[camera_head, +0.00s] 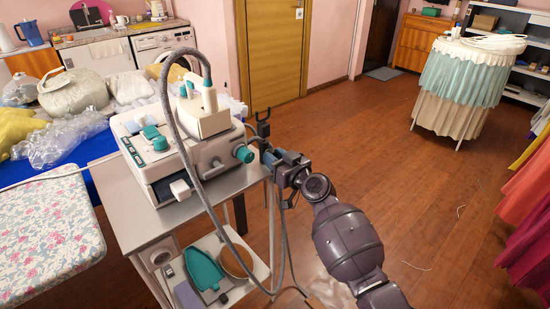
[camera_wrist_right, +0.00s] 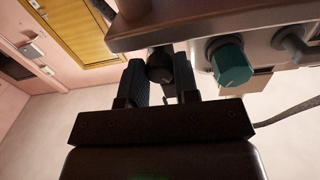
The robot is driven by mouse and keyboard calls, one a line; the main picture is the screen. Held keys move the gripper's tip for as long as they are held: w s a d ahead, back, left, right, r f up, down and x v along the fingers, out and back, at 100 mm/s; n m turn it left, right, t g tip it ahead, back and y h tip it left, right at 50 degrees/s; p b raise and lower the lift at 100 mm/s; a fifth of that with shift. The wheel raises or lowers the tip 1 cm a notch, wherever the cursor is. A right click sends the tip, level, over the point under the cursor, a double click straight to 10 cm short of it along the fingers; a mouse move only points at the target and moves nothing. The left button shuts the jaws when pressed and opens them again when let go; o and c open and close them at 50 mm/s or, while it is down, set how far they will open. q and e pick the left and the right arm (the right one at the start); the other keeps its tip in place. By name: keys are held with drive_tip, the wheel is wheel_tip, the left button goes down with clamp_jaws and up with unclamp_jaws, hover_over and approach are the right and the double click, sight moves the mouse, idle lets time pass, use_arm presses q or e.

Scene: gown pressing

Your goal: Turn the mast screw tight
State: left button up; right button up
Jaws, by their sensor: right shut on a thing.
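My right gripper (camera_head: 272,156) reaches in from the lower right to the right edge of the trolley. It is shut on the mast screw, a dark round knob (camera_wrist_right: 160,64) seen between the two fingers in the right wrist view, where the gripper (camera_wrist_right: 162,80) also shows. In the head view the fingers hide the screw. A short dark mast with a forked top (camera_head: 263,124) rises just behind the gripper. How tight the screw is cannot be told. My left gripper is not in view.
A steam station (camera_head: 165,165) with a teal knob (camera_head: 244,154) stands on the trolley (camera_head: 125,220), close beside my gripper; the teal knob also shows in the wrist view (camera_wrist_right: 231,63). A grey hose (camera_head: 185,150) loops over the station. The floor to the right is mostly clear.

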drive_tip(key=shift+m, duration=0.3)
drive_tip(key=m, duration=0.2)
drive_tip(key=shift+m, duration=0.3)
drive_tip(key=m, duration=0.3)
drive_tip(key=shift+m, duration=0.3)
drive_tip(key=m, duration=0.3)
drive_tip(key=shift+r+g+p, duration=0.1)
drive_tip(key=shift+g+p, duration=0.2)
drive_tip(key=shift+p, duration=0.1)
drive_tip(key=shift+m, duration=1.9)
